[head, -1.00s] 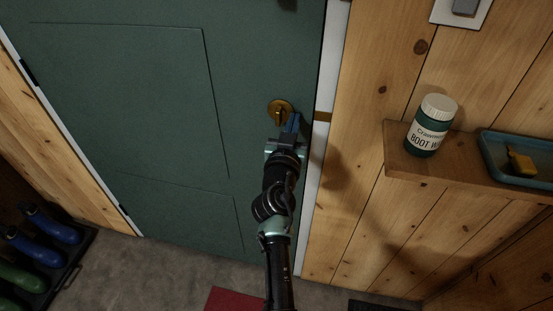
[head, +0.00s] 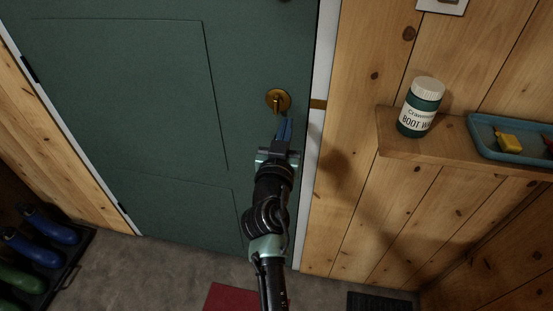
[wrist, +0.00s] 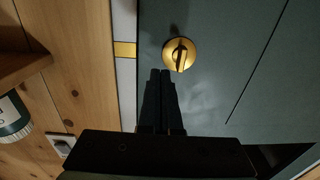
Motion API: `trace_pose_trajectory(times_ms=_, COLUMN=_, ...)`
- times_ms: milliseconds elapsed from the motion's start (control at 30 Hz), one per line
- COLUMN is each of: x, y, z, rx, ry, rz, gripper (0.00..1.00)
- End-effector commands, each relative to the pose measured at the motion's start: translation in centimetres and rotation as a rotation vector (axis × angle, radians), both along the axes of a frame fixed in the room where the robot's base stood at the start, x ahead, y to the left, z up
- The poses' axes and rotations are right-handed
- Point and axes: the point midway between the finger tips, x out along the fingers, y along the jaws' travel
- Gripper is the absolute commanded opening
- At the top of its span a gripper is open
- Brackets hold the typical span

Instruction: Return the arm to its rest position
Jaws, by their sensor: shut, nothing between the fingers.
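My gripper (head: 285,128) is in front of the green door (head: 130,110), just below the brass thumb-turn (head: 278,100) in the head view. Its blue fingers are shut together with nothing between them. In the wrist view the dark fingers of my gripper (wrist: 161,72) end just below the brass thumb-turn (wrist: 180,54), and a small gap shows between them in that picture. The turn piece stands close to upright on its round plate. My arm reaches up from the bottom of the head view.
A wooden shelf (head: 392,150) on the right wall holds a boot wax jar (head: 421,108) and a blue tray (head: 487,145) with a yellow item. A boot rack (head: 60,268) stands at lower left. A red mat (head: 225,297) and a dark mat (head: 382,302) lie on the floor.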

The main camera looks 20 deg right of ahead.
Motion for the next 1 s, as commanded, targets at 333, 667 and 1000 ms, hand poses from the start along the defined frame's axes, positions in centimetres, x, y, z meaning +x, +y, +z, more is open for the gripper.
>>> trace_pose_trajectory(times_ms=333, x=-4.6, y=3.3, z=-0.5, rx=0.002, ry=0.005, rz=0.003, gripper=0.0)
trace_pose_trajectory(times_ms=667, x=-5.8, y=4.1, z=-0.3, rx=0.003, ry=0.004, rz=0.002, gripper=0.0)
trace_pose_trajectory(times_ms=1000, x=-4.8, y=7.4, z=13.6, rx=0.002, ry=-0.177, rz=0.096, gripper=0.0)
